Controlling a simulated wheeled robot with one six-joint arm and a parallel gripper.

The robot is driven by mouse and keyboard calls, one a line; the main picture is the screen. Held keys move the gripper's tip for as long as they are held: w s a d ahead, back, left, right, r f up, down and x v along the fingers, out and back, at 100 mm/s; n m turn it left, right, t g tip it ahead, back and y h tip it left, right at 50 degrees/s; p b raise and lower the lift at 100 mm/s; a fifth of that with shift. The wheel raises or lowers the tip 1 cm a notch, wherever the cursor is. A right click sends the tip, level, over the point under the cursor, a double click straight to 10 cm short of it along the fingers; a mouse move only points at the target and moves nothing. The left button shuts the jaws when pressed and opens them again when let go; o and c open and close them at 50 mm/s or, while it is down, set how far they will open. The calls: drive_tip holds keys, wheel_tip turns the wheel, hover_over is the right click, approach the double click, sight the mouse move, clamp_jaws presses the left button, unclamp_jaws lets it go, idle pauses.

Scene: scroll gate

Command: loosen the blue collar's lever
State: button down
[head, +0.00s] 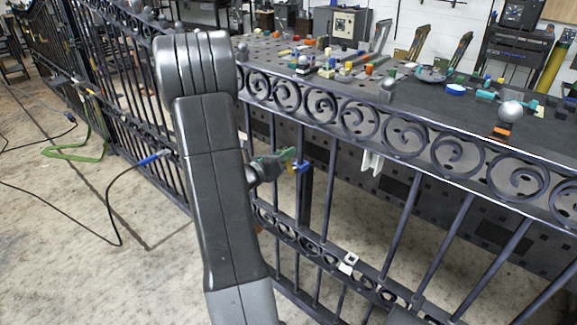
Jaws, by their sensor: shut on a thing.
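A small blue collar (302,166) sits around or against a dark upright post of the iron gate, just right of the middle of the head view. My gripper (286,160) reaches it from the left, with its jaws shut at the collar's near side. Small green and yellow parts show right at the jaws. The collar's lever is too small and too covered to make out clearly; the jaws appear to be closed on it. My own arm covers much of the gate left of the collar.
The scrolled iron gate (455,156) runs across the view. Behind it a dark perforated bench (430,105) holds many small coloured parts. White clips (371,162) hang near the gate. A cable and green hose (75,152) lie on the open floor at left.

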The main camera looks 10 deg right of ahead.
drive_tip(key=w+a+f+n+b, duration=0.2)
drive_tip(key=n+b, duration=0.4)
drive_tip(key=n, duration=0.5)
drive_tip(key=shift+w+a+f+b, duration=0.15)
drive_tip(key=shift+w+f+b, duration=0.3)
drive_tip(key=shift+f, duration=0.9)
drive_tip(key=shift+n, duration=0.3)
drive_tip(key=c, duration=1.4)
unclamp_jaws()
